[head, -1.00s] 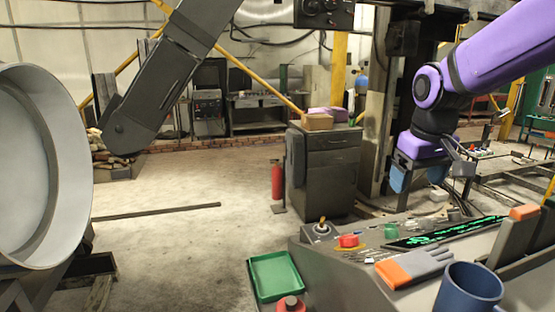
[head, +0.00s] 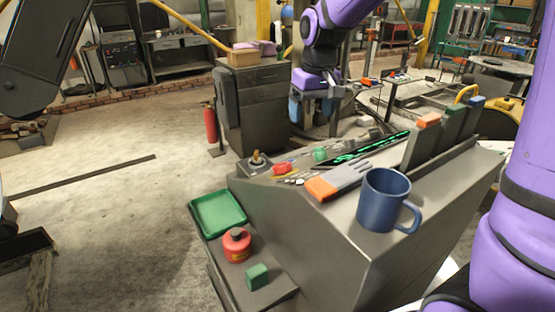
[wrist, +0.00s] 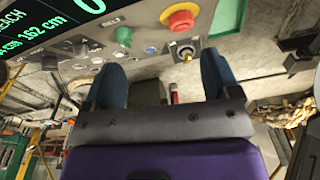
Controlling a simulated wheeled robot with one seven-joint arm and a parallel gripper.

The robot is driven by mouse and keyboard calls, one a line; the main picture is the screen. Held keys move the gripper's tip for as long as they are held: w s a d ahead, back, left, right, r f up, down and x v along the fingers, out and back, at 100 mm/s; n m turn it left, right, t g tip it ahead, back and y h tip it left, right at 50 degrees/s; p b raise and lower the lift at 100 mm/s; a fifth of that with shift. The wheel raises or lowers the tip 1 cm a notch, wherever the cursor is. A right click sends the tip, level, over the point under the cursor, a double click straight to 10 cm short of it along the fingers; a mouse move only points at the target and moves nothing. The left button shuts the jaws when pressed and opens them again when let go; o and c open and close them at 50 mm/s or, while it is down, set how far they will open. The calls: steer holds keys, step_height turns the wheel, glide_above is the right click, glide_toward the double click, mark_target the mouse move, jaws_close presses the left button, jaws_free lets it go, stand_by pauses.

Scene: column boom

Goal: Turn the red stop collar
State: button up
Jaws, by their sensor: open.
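The red stop collar (head: 282,168) is a round red knob on a yellow base, on the sloping console top. In the wrist view the red collar (wrist: 181,18) is at the top, right of centre, with its yellow base beside it. My gripper (head: 311,108) hangs behind the console's far edge in the head view, apart from the collar. In the wrist view my gripper (wrist: 161,65) has its two blue fingers spread, with nothing between them. The collar lies beyond the fingertips in that view.
A glove (head: 340,180) and a blue mug (head: 382,200) lie on the console. A green tray (head: 218,213), red canister (head: 237,246) and green block (head: 257,276) sit lower left.

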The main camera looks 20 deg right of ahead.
steer(key=h, duration=0.2)
glide_above(281, 163)
step_height(281, 163, down, 8)
steer(key=shift+m+g, duration=0.3)
steer(key=shift+g, duration=0.1)
steer(key=f, duration=1)
steer(key=shift+w+d+f, duration=0.15)
steer(key=shift+w+f, duration=0.15)
steer(key=shift+w, duration=0.05)
steer(key=c, duration=0.9)
